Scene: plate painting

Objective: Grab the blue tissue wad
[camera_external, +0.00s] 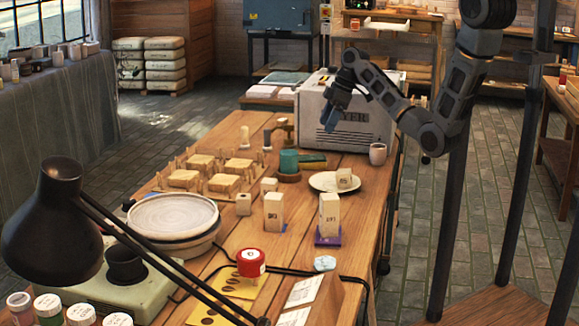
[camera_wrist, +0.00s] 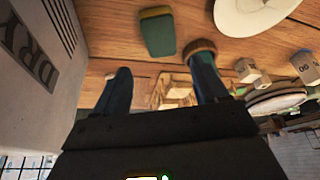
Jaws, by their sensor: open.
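The blue tissue wad (camera_external: 325,263) is a small, pale-blue crumpled lump. It lies on the wooden table (camera_external: 352,250) near its right edge at the front, beside the purple pad. It does not show in the wrist view. My gripper (camera_external: 333,118) is high over the far part of the table, in front of the white drying oven, well away from the wad. The wrist view shows its two dark fingers (camera_wrist: 162,85) spread apart with nothing held between them.
The white oven (camera_external: 345,108) stands close behind my gripper.

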